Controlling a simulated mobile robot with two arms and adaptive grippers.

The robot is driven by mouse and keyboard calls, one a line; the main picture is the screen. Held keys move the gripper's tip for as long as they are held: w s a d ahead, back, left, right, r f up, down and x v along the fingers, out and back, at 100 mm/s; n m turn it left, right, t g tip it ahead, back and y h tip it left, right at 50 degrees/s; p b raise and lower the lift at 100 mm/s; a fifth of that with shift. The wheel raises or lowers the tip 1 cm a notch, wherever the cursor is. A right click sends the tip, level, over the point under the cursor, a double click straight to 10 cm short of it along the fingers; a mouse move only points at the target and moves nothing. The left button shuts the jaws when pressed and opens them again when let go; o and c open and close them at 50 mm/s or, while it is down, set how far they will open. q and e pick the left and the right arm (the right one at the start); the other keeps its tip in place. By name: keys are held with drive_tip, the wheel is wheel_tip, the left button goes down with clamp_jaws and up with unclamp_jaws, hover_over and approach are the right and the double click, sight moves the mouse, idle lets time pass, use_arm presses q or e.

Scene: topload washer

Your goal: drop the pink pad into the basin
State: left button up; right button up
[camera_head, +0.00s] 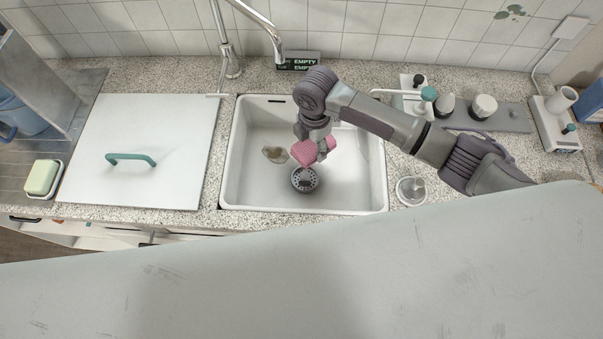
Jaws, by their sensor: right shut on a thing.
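The pink pad (304,152) is held in my right gripper (315,144), which is shut on it. My right arm comes in from the right, and the gripper points down over the white basin (237,180). The pad appears above the basin's drain strainer (305,180); its exact height over the floor of the basin is hard to tell. My left gripper is not in view.
A metal faucet (228,60) stands behind the basin. A white lid with a green handle (131,158) covers the counter at left. Bottles and knobs (483,106) stand at right. A brownish patch (275,154) lies in the basin.

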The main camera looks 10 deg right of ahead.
drive_tip(key=o, duration=1.2)
drive_tip(key=shift+r, duration=0.15)
wheel_tip(320, 180, up, 12)
drive_tip(key=shift+f, duration=0.1)
